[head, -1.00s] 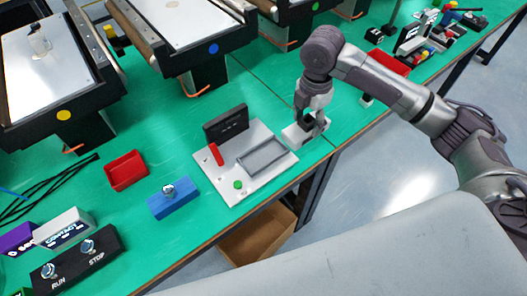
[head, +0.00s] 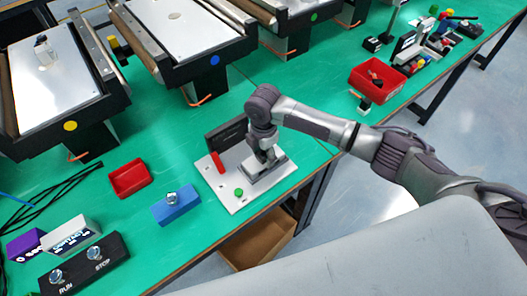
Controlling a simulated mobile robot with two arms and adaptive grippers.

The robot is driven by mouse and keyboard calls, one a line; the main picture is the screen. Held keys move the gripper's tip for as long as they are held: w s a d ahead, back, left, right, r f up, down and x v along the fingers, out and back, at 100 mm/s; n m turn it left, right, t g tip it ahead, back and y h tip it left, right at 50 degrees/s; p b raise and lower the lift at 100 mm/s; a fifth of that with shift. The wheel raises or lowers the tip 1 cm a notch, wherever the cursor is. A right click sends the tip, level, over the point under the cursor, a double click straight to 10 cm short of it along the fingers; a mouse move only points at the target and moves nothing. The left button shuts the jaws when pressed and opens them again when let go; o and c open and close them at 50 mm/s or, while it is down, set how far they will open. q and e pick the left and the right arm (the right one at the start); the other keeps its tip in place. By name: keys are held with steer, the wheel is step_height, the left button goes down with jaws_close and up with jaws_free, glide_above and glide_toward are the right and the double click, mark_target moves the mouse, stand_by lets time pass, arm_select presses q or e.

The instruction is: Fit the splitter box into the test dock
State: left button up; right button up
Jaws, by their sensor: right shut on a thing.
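The test dock (head: 232,198) is a white plate with a black upright block, a red lever (head: 217,163), a green button (head: 239,191) and a grey rectangular recess (head: 266,178). My right gripper (head: 268,158) points down over the recess. It is shut on the pale splitter box (head: 254,164), which is mostly hidden by the fingers. The box is at or just above the recess; I cannot tell whether it is seated. My left gripper is not in view.
A blue block with a knob (head: 177,208) and a red bin (head: 130,178) stand left of the dock. A black RUN/STOP box (head: 85,268) is at lower left. Mini conveyors line the back. Another red bin (head: 378,79) is at upper right.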

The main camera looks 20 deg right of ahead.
mark_target(263, 157)
steer(key=shift+f, duration=0.15)
steer(key=o, duration=1.4)
step_height(263, 157, up, 12)
steer(key=shift+r+b, duration=0.15)
steer(key=shift+b, duration=0.55)
